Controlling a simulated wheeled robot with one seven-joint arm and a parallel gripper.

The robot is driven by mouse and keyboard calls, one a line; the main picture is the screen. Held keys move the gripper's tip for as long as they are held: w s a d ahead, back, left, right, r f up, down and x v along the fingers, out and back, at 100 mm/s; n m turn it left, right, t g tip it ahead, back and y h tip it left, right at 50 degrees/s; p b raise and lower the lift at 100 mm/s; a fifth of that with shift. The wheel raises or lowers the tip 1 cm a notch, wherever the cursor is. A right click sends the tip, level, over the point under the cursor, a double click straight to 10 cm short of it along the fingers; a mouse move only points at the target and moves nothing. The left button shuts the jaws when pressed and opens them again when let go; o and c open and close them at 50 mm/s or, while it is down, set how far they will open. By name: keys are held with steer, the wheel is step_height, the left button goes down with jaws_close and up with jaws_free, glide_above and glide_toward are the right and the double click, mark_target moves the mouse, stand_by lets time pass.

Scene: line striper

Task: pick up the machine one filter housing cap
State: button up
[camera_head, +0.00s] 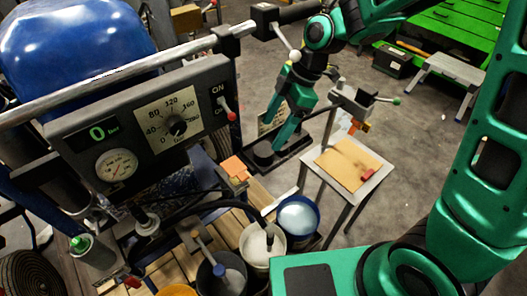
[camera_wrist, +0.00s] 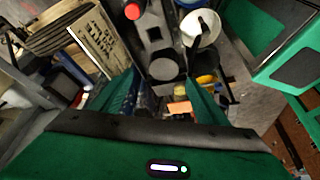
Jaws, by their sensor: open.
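My gripper (camera_head: 277,136) points downward right of the control panel in the head view. In the wrist view my gripper (camera_wrist: 161,82) shows two green fingers set apart, with nothing held between them. A dark round piece (camera_head: 263,153) lies just below the fingers in the head view. A black round-topped piece (camera_wrist: 163,66) also shows near the fingertips in the wrist view. I cannot tell for sure whether either is the filter housing cap. The fingers hide part of the area around them.
The control panel (camera_head: 150,123) with gauge and dial stands at left under a metal bar. Buckets (camera_head: 298,217) stand at bottom centre. A small table (camera_head: 347,163) with a red block is right of them. Open grey floor lies beyond.

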mark_target(264, 149)
steer(key=shift+s+x, duration=0.15)
steer(key=shift+x, duration=1.4)
steer(key=shift+s+x, duration=0.2)
steer(key=shift+x, duration=1.35)
steer(key=c, duration=1.1)
